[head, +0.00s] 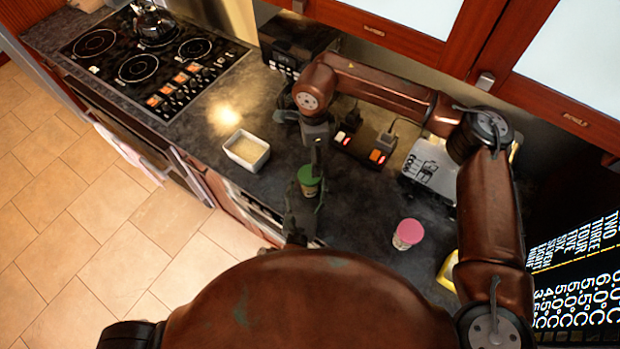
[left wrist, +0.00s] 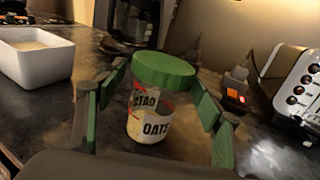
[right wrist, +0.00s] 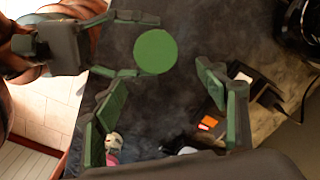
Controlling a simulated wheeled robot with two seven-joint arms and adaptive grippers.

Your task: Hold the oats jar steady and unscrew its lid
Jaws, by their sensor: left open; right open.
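The oats jar (left wrist: 150,122) stands upright on the dark counter with its green lid (left wrist: 164,70) on; the lid also shows in the head view (head: 309,176). My left gripper (head: 304,194) is low at the jar, its open fingers on either side of the jar in the left wrist view. I cannot tell whether they touch it. My right gripper (right wrist: 158,78) is open and points down from above. In the right wrist view the lid (right wrist: 155,52) lies toward the upper edge of the gap between its fingertips. Contact with the lid is not visible.
A white dish (head: 246,150) with pale contents stands left of the jar. A pink-lidded container (head: 407,234) and a yellow item (head: 448,270) are to the right. A power box (head: 364,147) and a toaster (head: 430,170) stand behind. The hob (head: 150,60) is at far left.

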